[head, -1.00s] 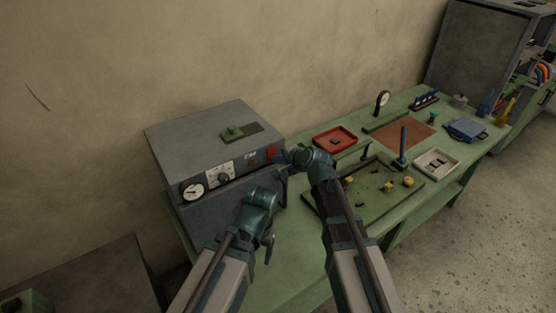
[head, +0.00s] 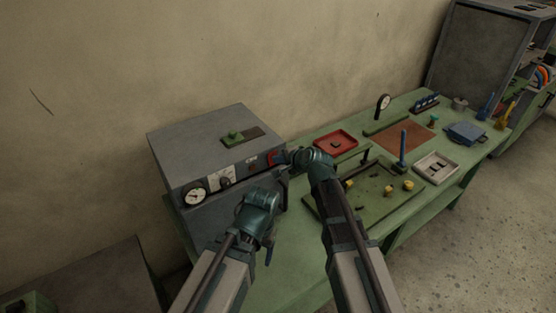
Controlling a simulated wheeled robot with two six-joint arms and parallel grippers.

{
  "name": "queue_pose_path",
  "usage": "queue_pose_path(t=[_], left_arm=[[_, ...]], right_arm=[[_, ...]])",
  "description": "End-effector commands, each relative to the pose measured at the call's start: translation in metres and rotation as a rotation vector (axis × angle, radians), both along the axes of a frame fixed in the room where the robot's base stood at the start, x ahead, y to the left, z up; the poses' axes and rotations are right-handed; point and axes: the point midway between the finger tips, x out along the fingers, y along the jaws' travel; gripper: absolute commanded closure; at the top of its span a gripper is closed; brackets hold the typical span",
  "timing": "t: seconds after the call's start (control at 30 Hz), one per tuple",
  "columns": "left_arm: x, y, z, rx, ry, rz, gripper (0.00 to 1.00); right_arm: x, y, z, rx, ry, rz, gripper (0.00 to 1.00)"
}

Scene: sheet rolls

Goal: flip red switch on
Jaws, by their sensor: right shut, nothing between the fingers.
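The grey control box (head: 190,145) stands on the green bench at the left. The red switch (head: 275,157) is at the right end of its front panel, small and partly hidden by my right gripper. My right gripper (head: 284,160) is shut and empty, with its fingertips right at the switch. I cannot tell whether they touch it or which way the switch is tipped. My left gripper (head: 269,254) hangs low in front of the box, pointing down, away from the switch. Its fingers are mostly hidden behind its wrist.
The front panel also carries a round gauge (head: 195,196) and a white dial plate (head: 225,179). A red tray (head: 336,142), a green tray with yellow knobs (head: 365,205) and a white tray (head: 437,166) lie to the right. Bare bench lies between my arms.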

Motion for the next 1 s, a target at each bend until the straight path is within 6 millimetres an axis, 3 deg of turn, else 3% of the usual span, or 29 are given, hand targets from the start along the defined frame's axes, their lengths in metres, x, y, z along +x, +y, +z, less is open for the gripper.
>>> queue_pose_path(t=[0.17, 0.37, 0.7, 1.0], left_arm=[[0.0, 0.0, 0.001, 0.0, 0.0, -0.001, 0.28], [0.0, 0.0, 0.006, 0.0, 0.0, 0.0, 0.28], [0.0, 0.0, 0.05, -0.002, 0.0, 0.01, 0.28], [0.0, 0.0, 0.063, -0.003, 0.0, 0.013, 0.28]], right_arm=[[-0.005, -0.002, 0.001, 0.001, -0.001, 0.0, 1.0], [-0.033, -0.014, 0.006, 0.001, 0.0, -0.001, 1.0], [-0.081, -0.046, 0.05, 0.001, 0.0, -0.001, 1.0], [-0.098, -0.058, 0.063, 0.001, -0.001, 0.001, 1.0]])
